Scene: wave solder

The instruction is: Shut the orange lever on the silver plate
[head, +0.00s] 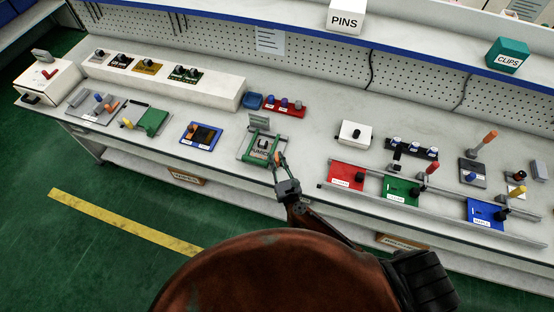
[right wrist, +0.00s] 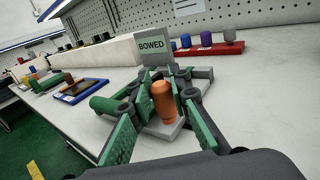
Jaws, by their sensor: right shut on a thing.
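The orange lever (head: 279,159) stands at the near right edge of the silver plate (head: 242,155) in the middle of the bench. In the right wrist view, the lever (right wrist: 164,100) stands upright between the green-padded fingers of my right gripper (right wrist: 160,85). The gripper (head: 282,172) is shut on the lever. A sign reading "BOWED" (right wrist: 153,46) rises behind the lever. The fingers hide the lever's sides and part of the plate. My left gripper is in neither view.
A blue tray (head: 201,133) lies left of the plate, and a red rack with knobs (head: 285,106) stands behind it. A rail with red (head: 346,176), green (head: 403,189) and blue (head: 487,213) blocks runs to the right. A long white box (head: 215,90) stands at the back left.

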